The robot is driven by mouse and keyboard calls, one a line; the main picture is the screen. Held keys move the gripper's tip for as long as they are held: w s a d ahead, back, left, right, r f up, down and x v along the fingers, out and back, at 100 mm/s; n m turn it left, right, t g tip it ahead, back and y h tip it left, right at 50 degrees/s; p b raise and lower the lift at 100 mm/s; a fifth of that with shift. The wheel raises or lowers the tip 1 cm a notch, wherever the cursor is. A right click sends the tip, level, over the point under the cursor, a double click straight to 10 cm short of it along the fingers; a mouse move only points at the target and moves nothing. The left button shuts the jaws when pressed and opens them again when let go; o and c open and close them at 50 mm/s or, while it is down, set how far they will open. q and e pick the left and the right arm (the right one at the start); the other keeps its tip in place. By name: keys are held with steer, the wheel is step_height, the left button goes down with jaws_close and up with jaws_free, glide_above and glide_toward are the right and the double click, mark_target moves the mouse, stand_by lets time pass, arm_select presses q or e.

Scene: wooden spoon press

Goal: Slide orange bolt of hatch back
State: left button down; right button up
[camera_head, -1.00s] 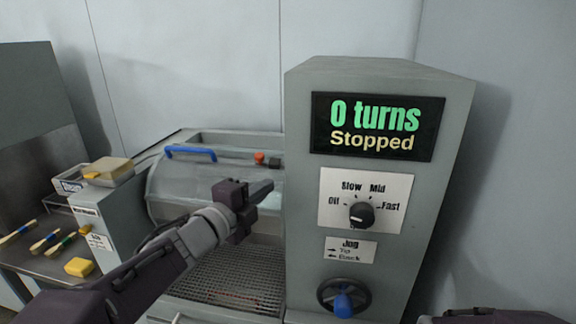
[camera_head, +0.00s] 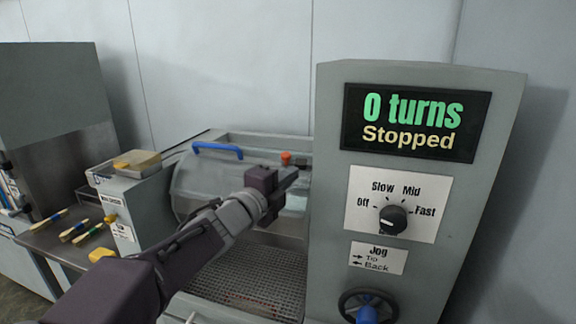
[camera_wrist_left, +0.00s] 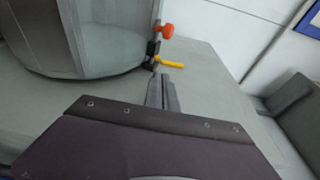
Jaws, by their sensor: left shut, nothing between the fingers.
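The hatch (camera_head: 200,180) is a clear curved cover with a blue handle (camera_head: 217,149), and it looks closed in the head view. The orange bolt knob (camera_head: 286,157) sits at the hatch's upper right, next to a dark block. It also shows in the left wrist view as an orange knob (camera_wrist_left: 168,30) on a dark fitting by the cover's edge. My left gripper (camera_head: 290,176) is shut and empty, just below the knob in the head view. In the wrist view its fingertips (camera_wrist_left: 162,78) are short of the knob, apart from it. My right gripper is not in view.
The control cabinet (camera_head: 335,240) stands close to the right of my left gripper, with a display reading 0 turns, Stopped. A yellow lever (camera_wrist_left: 170,64) lies just below the orange knob. A perforated tray (camera_head: 255,275) is below my arm. Brushes and a yellow sponge lie at left.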

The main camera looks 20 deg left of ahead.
mark_target(282, 157)
arm_select(q)
steer(key=x, duration=0.5)
steer(key=shift+w+a+r, duration=0.1)
steer(key=shift+w+a, duration=0.1)
steer(key=shift+w, duration=0.1)
steer(key=shift+w+a+p, duration=0.25)
steer(key=shift+a+p, duration=0.1)
steer(key=shift+a, duration=0.2)
steer(key=shift+w+a+p, duration=0.25)
steer(key=shift+a+p, duration=0.05)
steer(key=shift+a, duration=0.25)
steer(key=shift+w+a, duration=0.2)
steer(key=shift+a, duration=0.25)
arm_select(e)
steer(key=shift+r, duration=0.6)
arm_select(q)
steer(key=shift+a, duration=0.2)
steer(key=a, duration=0.3)
steer(key=shift+w+a+p, duration=0.1)
steer(key=shift+a+p, duration=0.15)
steer(key=shift+p, duration=0.05)
steer(key=shift+d, duration=0.3)
steer(key=shift+a, duration=0.1)
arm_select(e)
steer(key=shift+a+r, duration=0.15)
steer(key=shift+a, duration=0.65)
